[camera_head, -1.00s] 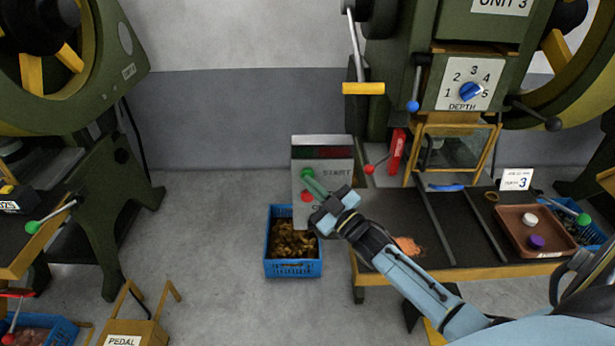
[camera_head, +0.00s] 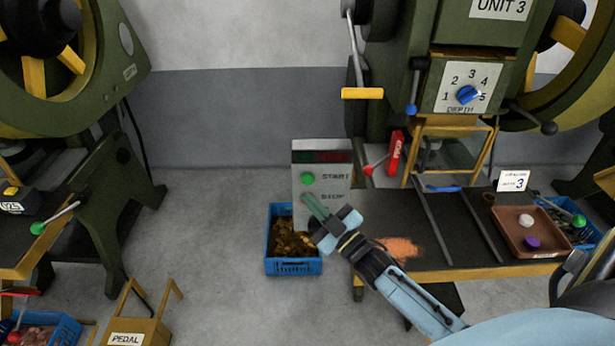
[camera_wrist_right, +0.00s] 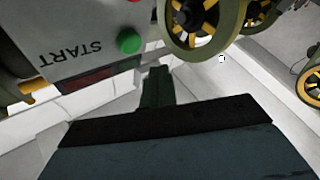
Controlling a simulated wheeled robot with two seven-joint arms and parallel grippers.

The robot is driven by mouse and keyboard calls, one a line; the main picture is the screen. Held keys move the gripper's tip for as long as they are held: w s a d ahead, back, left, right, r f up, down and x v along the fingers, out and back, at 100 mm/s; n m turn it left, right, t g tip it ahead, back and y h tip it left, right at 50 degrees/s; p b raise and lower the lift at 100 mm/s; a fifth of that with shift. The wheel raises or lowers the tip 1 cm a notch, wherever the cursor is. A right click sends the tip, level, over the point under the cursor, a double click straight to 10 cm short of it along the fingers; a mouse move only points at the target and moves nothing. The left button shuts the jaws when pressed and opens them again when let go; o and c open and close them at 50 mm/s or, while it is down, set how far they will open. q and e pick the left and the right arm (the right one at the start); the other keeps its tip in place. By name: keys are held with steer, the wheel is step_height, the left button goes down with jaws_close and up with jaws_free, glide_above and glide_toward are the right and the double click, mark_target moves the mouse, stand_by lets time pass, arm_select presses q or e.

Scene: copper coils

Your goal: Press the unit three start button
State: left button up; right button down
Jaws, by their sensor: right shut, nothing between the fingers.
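The green start button (camera_head: 307,179) is fully visible beside the START label. It also shows in the right wrist view (camera_wrist_right: 129,40), beside upside-down lettering. My right gripper (camera_head: 311,203) is shut and empty, its green fingertips just below the start button and apart from it in the head view. The fingers cover the area of the stop button. In the right wrist view the fingertips (camera_wrist_right: 158,75) lie below and right of the green button. My left gripper is not in view.
A blue crate (camera_head: 293,267) of brass-coloured pieces stands on the floor below the box. The unit 3 press with its depth dial (camera_head: 468,95) rises behind the bench (camera_head: 465,232). A red lever (camera_head: 375,169) sticks out right of the box. A brown tray (camera_head: 512,243) lies at right.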

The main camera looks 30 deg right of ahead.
steer(key=shift+s+a+p, duration=0.3)
steer(key=shift+s+a, duration=0.25)
steer(key=shift+s, duration=0.3)
steer(key=s+f+m+g+h+b, duration=0.15)
steer(key=s+f+g, duration=0.4)
steer(key=f, duration=1.05)
steer(key=s+f+m+g+h, duration=0.3)
steer(key=s+f, duration=0.4)
steer(key=f, duration=0.8)
steer(key=s+a+f+g, duration=0.1)
steer(key=s+f+g, duration=0.2)
steer(key=s, duration=0.7)
steer(key=s+a+f+g, duration=0.1)
steer(key=s+f+g, duration=0.3)
steer(key=s+f, duration=0.4)
steer(key=s+a+f+g+b, duration=0.1)
steer(key=s+f+g, duration=0.3)
steer(key=s, duration=0.7)
steer(key=shift+s+a+f+m, duration=0.35)
steer(key=shift+a+f+m, duration=0.15)
steer(key=shift+f, duration=0.45)
steer(key=shift+g, duration=0.25)
